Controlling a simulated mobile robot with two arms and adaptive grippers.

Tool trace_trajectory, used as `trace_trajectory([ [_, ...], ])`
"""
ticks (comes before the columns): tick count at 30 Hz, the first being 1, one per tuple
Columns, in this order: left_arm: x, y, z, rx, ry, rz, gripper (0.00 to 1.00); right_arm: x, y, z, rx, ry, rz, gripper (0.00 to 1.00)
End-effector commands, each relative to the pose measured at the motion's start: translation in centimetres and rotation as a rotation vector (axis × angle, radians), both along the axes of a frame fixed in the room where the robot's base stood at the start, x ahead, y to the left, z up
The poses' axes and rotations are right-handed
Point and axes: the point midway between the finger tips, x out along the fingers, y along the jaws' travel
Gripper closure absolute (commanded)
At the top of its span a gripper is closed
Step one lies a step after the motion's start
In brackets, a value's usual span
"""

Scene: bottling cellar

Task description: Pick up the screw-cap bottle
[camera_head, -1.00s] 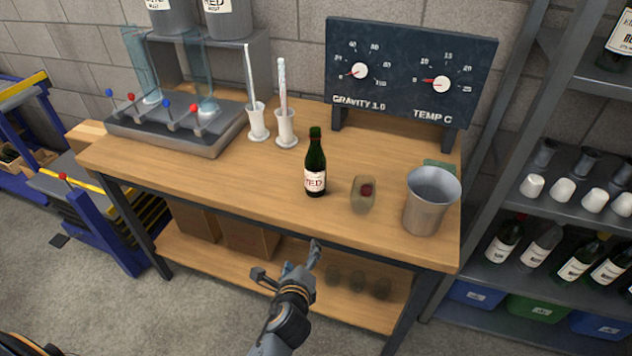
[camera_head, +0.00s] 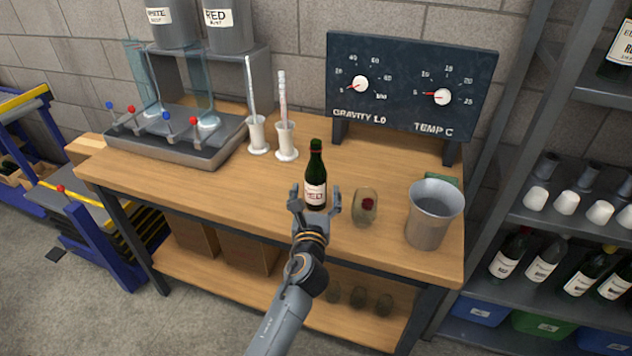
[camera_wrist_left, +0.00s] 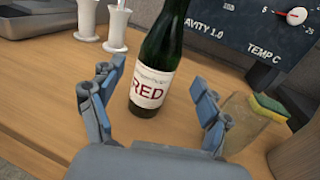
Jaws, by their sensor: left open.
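In the left wrist view the bottle (camera_wrist_left: 153,75) stands just beyond and between the open fingers (camera_wrist_left: 158,105). I see no contact between the fingers and the bottle. My right gripper is not in view.
A glass (camera_head: 364,208) with something red in it stands close to the right of the bottle. A metal bucket (camera_head: 433,215) is farther right. White cylinder stands (camera_head: 286,145) are behind left. The bench (camera_head: 215,190) is clear to the left.

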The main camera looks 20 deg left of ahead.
Motion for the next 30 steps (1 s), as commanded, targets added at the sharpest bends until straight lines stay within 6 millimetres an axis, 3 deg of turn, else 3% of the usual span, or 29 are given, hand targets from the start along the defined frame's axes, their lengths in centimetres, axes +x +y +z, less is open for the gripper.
trace_trajectory([
  [13, 4.9, 1.4, 0.5, -0.002, -0.001, 0.000, 0.23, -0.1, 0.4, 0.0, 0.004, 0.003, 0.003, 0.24],
  [22, 5.3, 1.5, 0.5, -0.001, 0.000, 0.000, 0.23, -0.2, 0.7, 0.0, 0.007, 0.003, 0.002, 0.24],
  [30, 5.3, 1.5, 0.5, -0.001, 0.000, 0.000, 0.78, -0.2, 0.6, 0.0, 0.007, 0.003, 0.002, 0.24],
])
